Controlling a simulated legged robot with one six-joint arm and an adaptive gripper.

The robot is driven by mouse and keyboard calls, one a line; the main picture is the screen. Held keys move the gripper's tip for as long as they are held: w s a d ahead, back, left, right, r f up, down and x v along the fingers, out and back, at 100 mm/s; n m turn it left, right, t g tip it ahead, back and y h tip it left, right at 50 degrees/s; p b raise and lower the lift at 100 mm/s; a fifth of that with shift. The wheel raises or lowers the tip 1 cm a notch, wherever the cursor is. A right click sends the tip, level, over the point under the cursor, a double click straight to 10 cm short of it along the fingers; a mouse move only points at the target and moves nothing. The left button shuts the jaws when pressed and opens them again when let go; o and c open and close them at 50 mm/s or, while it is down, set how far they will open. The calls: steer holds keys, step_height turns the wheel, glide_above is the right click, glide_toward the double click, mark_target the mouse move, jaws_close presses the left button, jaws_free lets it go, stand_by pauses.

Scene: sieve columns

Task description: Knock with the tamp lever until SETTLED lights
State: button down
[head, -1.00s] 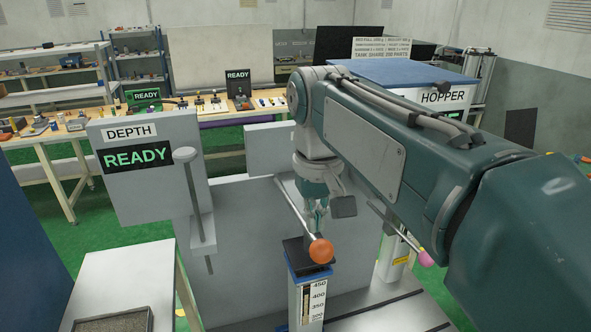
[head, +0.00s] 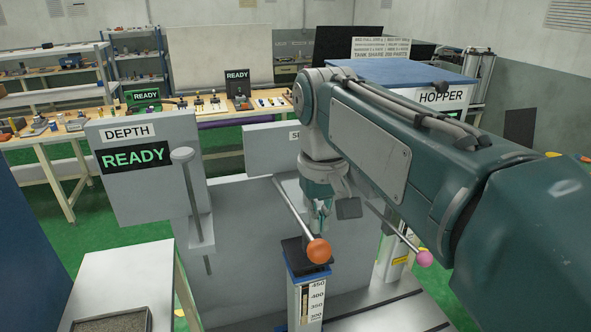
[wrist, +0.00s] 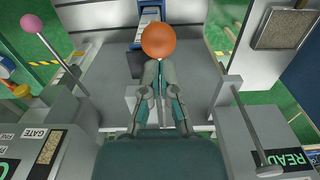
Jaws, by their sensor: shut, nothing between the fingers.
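The lever with an orange ball (head: 319,251) stretches toward me on a thin rod, with its ball over the top of the scaled column (head: 308,295). I take it as the tamp lever; no label on it is readable. My gripper (head: 321,222) is shut and empty, just behind the ball beside the rod. In the wrist view its fingertips (wrist: 160,68) are close to the orange ball (wrist: 158,41); contact cannot be told. A grey panel (head: 268,148) behind shows only the letters "SE"; my arm hides the rest. No lit SETTLED word is visible.
A pink-ball lever (head: 424,258) is to the right, near a GATE label (wrist: 34,133) in the wrist view. The DEPTH panel (head: 145,180) on the left reads READY, with a plunger rod (head: 190,190) beside it. The HOPPER (head: 440,95) stands behind my arm.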

mark_target(320, 242)
steer(key=shift+d, duration=0.3)
steer(key=shift+a, duration=0.1)
steer(key=shift+a+f, duration=0.1)
steer(key=shift+f, duration=0.05)
steer(key=shift+a+f, duration=0.2)
steer(key=shift+f, duration=0.45)
steer(key=shift+d+f, duration=0.25)
steer(key=shift+f, duration=4.25)
step_height(320, 242, up, 13)
steer(key=shift+a+f, duration=0.1)
steer(key=shift+f, duration=0.05)
